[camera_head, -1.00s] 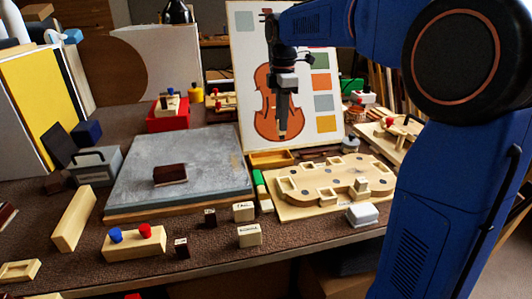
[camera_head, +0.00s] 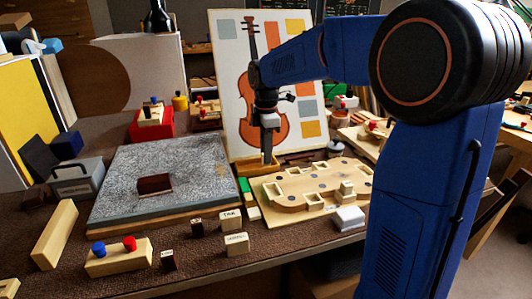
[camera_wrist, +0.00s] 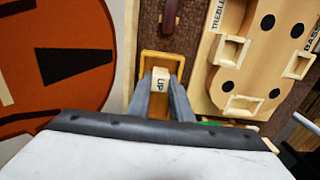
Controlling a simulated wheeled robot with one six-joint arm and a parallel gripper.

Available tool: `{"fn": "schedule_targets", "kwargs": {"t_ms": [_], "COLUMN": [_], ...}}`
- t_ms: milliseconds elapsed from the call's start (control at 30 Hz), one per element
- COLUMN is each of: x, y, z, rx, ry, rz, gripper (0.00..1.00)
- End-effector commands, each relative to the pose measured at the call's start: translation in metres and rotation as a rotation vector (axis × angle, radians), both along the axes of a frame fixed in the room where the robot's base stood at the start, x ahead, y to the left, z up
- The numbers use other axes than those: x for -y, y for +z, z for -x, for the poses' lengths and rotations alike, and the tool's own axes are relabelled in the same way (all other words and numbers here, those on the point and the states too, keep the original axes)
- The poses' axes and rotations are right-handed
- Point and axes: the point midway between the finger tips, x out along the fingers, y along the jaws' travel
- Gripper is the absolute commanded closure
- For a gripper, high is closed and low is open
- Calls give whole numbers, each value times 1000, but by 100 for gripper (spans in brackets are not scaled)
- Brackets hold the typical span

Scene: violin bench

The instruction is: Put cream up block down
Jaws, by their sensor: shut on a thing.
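My gripper (camera_head: 267,161) is shut on a cream block labelled UP (camera_wrist: 160,84). In the wrist view the block sits between the two grey fingers, its lettered face towards the camera. A small yellow-orange tray (camera_wrist: 174,57) shows just beyond and around the block in that view. In the head view the fingertips are low, at the wooden tray (camera_head: 246,169) below the violin picture. Whether the block touches the tray is hidden.
The violin picture board (camera_head: 228,60) stands close behind my gripper. A pale wooden violin-shaped fixture (camera_head: 290,203) with sockets lies to the right. A grey slab (camera_head: 190,165) with a dark block (camera_head: 154,184) is at left. Lettered cream blocks (camera_head: 236,243) stand in front.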

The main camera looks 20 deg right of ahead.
Motion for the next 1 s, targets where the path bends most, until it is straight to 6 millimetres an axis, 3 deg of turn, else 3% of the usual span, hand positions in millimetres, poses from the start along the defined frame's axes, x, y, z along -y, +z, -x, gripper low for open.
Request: {"fn": "schedule_targets", "kwargs": {"t_ms": [200, 233, 300, 667, 833, 1000], "x": [0, 0, 0, 0, 0, 0], "y": [-3, -2, -2, 1, 19, 52], "z": [0, 0, 0, 0, -1, -1], "rx": [-1, 0, 0, 1, 3, 4], "ry": [0, 0, 0, 0, 0, 0], "rz": [0, 0, 0, 0, 0, 0], "gripper": [99, 74, 62, 62, 62, 62]}}
